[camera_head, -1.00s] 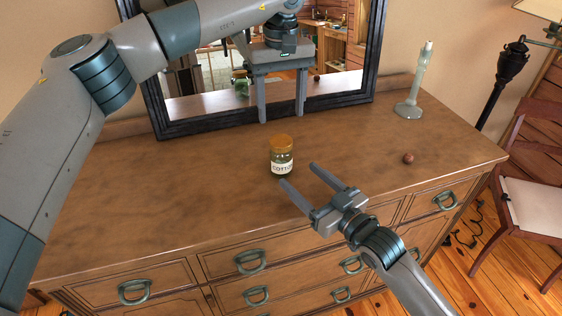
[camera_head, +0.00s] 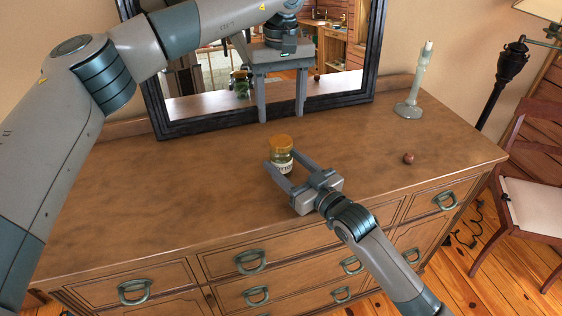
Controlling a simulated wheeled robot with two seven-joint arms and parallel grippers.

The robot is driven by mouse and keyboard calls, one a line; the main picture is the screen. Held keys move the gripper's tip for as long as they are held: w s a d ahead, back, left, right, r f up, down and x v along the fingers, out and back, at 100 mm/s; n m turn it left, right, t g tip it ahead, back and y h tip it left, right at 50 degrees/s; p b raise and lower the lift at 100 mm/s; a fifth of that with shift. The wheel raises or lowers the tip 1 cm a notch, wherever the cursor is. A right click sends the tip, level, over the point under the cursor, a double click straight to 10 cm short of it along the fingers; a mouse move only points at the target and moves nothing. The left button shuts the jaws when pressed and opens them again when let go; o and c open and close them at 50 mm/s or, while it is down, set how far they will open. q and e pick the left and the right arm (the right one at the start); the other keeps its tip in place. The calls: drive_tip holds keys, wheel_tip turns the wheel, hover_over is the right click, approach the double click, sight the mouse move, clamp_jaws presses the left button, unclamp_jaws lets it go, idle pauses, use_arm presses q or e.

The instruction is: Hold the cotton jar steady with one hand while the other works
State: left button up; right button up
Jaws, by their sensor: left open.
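The cotton jar (camera_head: 281,155), a small glass jar with an orange-brown lid and a white label, stands upright on the wooden dresser top (camera_head: 180,175). My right gripper (camera_head: 283,158) is low in front of the jar, with one finger on each side of it. Its fingers look still apart, and they hide part of the jar's lower body and label. I cannot tell whether either finger touches the glass. My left gripper (camera_head: 282,117) is open and empty, fingers pointing down, beyond the jar in the picture and in front of the mirror.
A black-framed mirror (camera_head: 376,60) stands at the back of the dresser. A pale candlestick (camera_head: 410,108) and a small brown ball (camera_head: 408,158) are to the right. A chair (camera_head: 535,200) stands beyond the right edge. The dresser top's left side is clear.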

clamp_jaws()
use_arm(q)
drive_tip(key=n, duration=0.4)
drive_tip(key=shift+n, duration=0.3)
drive_tip(key=n, duration=1.4)
drive_tip(key=shift+n, duration=0.4)
drive_tip(key=n, duration=1)
drive_tip(key=shift+n, duration=0.3)
drive_tip(key=n, duration=0.5)
drive_tip(key=shift+n, duration=0.4)
drive_tip(key=n, duration=0.4)
drive_tip(key=shift+n, duration=0.4)
